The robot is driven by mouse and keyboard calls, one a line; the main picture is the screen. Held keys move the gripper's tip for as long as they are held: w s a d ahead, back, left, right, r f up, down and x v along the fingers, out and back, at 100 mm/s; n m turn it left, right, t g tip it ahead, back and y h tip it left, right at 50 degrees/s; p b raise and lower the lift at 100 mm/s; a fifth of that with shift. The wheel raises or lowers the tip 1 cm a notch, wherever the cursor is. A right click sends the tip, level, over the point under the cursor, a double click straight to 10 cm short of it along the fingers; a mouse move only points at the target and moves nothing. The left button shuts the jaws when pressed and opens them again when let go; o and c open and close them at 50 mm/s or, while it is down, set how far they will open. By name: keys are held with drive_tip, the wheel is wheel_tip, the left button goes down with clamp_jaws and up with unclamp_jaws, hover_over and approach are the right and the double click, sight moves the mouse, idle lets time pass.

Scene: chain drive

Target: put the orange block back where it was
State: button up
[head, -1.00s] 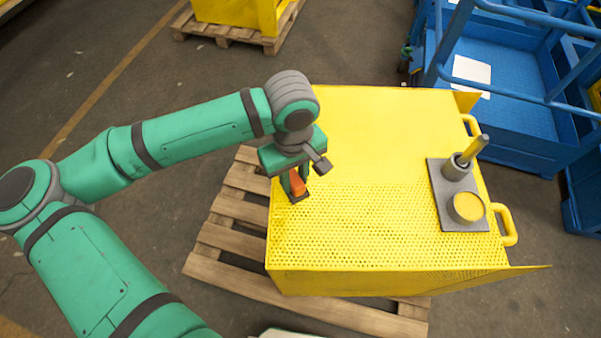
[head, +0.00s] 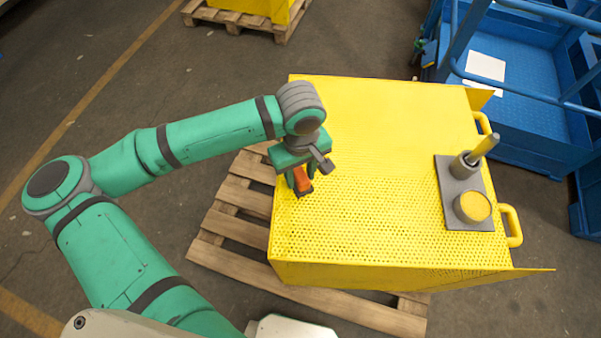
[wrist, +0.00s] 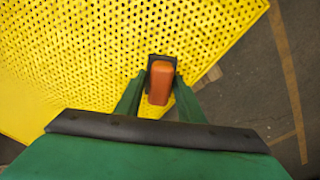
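The orange block (head: 302,179) is between the fingers of my gripper (head: 301,188), at the left part of the yellow perforated table (head: 385,190). In the wrist view the block (wrist: 161,84) stands between the two green fingers, with the dark fingertips (wrist: 161,66) against it. My gripper looks shut on it. The block is near the table's edge in the wrist view. Whether its lower end touches the table top cannot be told.
The table's middle is clear. Blue metal carts (head: 520,95) stand at the back right.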

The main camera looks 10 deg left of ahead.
sight(300, 174)
drive_tip(key=shift+o, duration=0.3)
wheel_tip(300, 174, up, 12)
drive_tip(key=shift+r, duration=0.15)
idle(0.4)
idle(0.5)
